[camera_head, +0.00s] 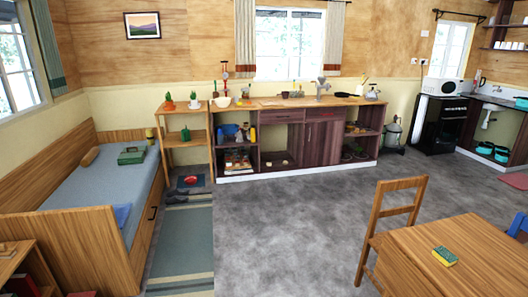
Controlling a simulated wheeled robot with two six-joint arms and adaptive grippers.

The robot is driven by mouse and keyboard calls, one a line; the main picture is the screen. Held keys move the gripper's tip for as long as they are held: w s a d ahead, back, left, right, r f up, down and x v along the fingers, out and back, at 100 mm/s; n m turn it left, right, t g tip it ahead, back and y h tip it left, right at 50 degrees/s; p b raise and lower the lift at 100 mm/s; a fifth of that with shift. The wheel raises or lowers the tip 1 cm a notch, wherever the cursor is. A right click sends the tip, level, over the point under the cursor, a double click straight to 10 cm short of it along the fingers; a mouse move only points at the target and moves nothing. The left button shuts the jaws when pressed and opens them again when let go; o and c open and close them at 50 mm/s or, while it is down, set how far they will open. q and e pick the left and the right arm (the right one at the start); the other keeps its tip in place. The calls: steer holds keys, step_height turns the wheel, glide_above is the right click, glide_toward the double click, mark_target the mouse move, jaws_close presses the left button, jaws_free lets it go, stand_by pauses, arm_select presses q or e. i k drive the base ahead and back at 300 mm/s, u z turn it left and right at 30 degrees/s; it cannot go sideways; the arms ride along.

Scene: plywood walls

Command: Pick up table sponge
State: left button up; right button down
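A small sponge (445,256), green and yellow, lies flat on the wooden table (490,268) at the lower right of the head view. Its top is green and yellow shows along its side. It lies near the table's left part, and nothing covers it. Neither of my grippers shows in this view.
A wooden chair (397,212) stands at the table's left far side. A bed (110,190) is along the left wall. A long counter (300,102) with shelves runs along the back wall. The grey floor (280,230) between bed and table is open.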

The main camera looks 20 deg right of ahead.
mark_target(443, 254)
steer(key=z, duration=0.9)
steer(key=i, duration=0.8)
steer(key=z, duration=1.6)
steer(key=i, duration=1.5)
steer(key=z, duration=0.4)
